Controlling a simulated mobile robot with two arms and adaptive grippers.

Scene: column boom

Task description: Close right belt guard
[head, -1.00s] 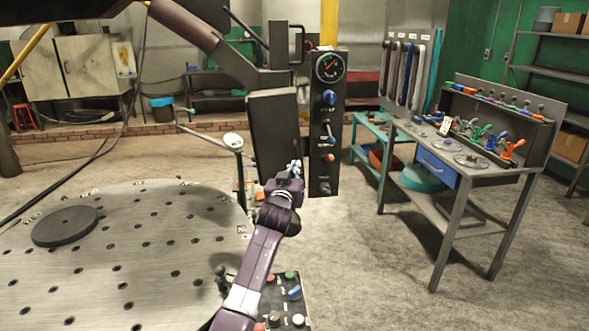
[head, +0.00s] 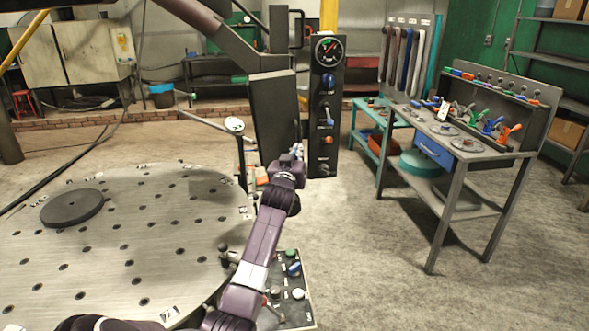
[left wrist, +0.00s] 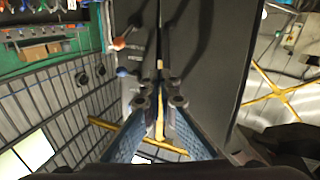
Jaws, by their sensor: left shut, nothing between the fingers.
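A tall dark flat panel (head: 274,115), which looks like the belt guard, stands upright left of the dark gauge column (head: 328,90). A narrow gap shows between them. In the left wrist view a broad dark panel face (left wrist: 212,60) fills the right of centre, and the column's face with knobs (left wrist: 132,45) is left of it. My left gripper (head: 298,150) is at the lower right edge of the panel, by the gap. Its blue-sided fingers (left wrist: 160,102) are shut and empty. I cannot tell whether they touch the panel. My right gripper is not in view.
A round perforated table (head: 140,235) with a black disc (head: 72,208) lies left. A control box with knobs (head: 292,305) is below my left arm. A lever with a pale round top (head: 234,125) stands left of the panel. A workbench (head: 440,150) is right, beyond open floor.

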